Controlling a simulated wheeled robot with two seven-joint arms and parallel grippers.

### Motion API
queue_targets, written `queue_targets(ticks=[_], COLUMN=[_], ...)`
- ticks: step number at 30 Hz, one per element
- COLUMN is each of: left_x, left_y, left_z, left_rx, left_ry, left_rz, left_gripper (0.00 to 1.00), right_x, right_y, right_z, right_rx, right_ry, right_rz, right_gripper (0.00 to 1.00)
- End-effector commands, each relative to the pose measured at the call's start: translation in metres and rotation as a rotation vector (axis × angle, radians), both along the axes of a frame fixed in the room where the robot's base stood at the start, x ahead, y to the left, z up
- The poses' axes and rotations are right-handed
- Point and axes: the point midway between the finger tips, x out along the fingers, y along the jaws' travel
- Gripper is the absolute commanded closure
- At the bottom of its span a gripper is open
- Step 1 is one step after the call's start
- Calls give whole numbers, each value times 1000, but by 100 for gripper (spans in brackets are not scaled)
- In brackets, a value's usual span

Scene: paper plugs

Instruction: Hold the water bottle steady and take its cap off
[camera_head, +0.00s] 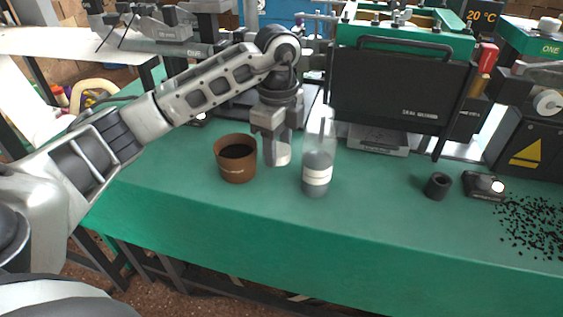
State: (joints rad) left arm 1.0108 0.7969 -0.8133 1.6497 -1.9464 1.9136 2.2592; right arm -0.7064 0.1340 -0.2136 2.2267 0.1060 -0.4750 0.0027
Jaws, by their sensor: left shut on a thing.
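A clear water bottle (318,160) with a pale label stands upright on the green table, just right of my left gripper. Its neck narrows upward in front of the dark machine, and I cannot make out a cap. My left gripper (274,135) points down and is shut on a grey cylindrical thing (277,153) with a pale patch. The gripper hides the upper part of that thing, so I cannot tell exactly what it is. The gripper looks apart from the clear bottle. My right gripper is not in view.
A brown cup (236,160) with dark contents stands left of my gripper. A black machine panel (387,90) is behind. A small black cylinder (437,186), a dark device (485,186) and scattered black bits (533,228) lie right. The table (380,220) is clear in front.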

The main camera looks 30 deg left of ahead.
Motion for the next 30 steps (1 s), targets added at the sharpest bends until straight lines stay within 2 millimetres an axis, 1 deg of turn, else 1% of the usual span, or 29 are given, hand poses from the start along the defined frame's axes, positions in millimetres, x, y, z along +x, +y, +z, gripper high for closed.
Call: queue_targets(ticks=[1,3,6,11,12,16,18,29,30], left_x=[7,14,21,27,29,27,28,28,28], left_y=[3,6,9,12,13,12,12,12,12], left_z=[-10,-19,-27,-35,-39,-59,-66,-70,-71], left_rx=[-2,0,-2,-1,-1,-1,-1,-1,-1], left_ry=[3,2,0,0,0,2,0,-1,-1], left_rz=[3,2,1,0,1,-2,-2,-1,-1], left_gripper=[83,83,83,83,83,83,83,83,53], right_x=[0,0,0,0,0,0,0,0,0], right_y=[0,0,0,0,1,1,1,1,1], right_z=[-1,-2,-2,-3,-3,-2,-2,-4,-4], right_rx=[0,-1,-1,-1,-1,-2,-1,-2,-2], right_ry=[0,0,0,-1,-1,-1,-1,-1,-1], right_rz=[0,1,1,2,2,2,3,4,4], right_gripper=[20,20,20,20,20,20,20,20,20])
